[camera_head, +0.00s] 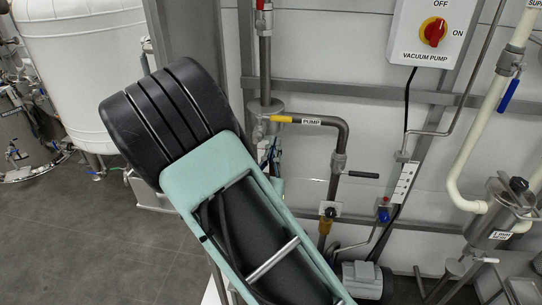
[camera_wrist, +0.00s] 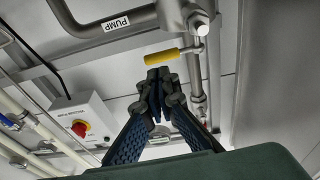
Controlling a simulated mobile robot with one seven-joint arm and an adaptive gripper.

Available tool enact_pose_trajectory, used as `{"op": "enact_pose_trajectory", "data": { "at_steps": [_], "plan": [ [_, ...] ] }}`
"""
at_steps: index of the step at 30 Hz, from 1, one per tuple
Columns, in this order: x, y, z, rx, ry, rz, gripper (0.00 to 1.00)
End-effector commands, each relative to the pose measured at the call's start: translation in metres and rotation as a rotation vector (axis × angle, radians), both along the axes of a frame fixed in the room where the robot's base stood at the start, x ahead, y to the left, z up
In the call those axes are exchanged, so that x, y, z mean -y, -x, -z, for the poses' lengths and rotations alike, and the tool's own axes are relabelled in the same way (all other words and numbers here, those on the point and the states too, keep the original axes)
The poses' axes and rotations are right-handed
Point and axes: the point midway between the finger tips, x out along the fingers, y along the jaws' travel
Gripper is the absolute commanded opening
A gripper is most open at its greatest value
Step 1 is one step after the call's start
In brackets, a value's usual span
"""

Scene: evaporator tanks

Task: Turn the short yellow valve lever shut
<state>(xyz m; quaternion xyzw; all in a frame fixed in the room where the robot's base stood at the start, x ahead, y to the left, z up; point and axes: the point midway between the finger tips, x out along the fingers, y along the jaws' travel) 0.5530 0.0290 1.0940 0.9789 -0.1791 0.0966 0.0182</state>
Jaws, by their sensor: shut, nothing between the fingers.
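The short yellow valve lever (camera_wrist: 162,54) shows in the wrist view, sticking out leftward from a metal stem beside the valve body (camera_wrist: 197,22). In the head view the yellow lever (camera_head: 281,119) points right from the valve, in front of the pipe labelled PUMP. My gripper (camera_wrist: 160,77) is shut and empty. In the wrist view its fingertips appear just below the lever; I cannot tell whether they touch it. In the head view my arm hides most of the gripper.
A vacuum pump switch box (camera_head: 434,33) with a red knob is on the wall at upper right. The PUMP pipe (camera_head: 340,150) bends down to the right of the lever. A black-handled valve (camera_head: 364,175) sits lower. A white tank (camera_head: 85,70) stands at left. Grey floor is clear at lower left.

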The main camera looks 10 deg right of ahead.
Motion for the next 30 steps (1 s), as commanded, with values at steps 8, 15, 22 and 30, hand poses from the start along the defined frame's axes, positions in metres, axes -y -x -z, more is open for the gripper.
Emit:
{"op": "enact_pose_trajectory", "data": {
  "at_steps": [8, 15, 22, 30],
  "plan": [
    [0.019, -0.048, -0.013, 0.001, 0.000, 0.001, 0.00],
    [0.024, -0.063, -0.014, 0.000, -0.001, 0.000, 0.00],
    [0.024, -0.064, -0.014, 0.000, -0.001, 0.000, 0.00],
    [0.028, -0.069, -0.012, 0.001, -0.003, 0.001, 0.00]
  ]
}}
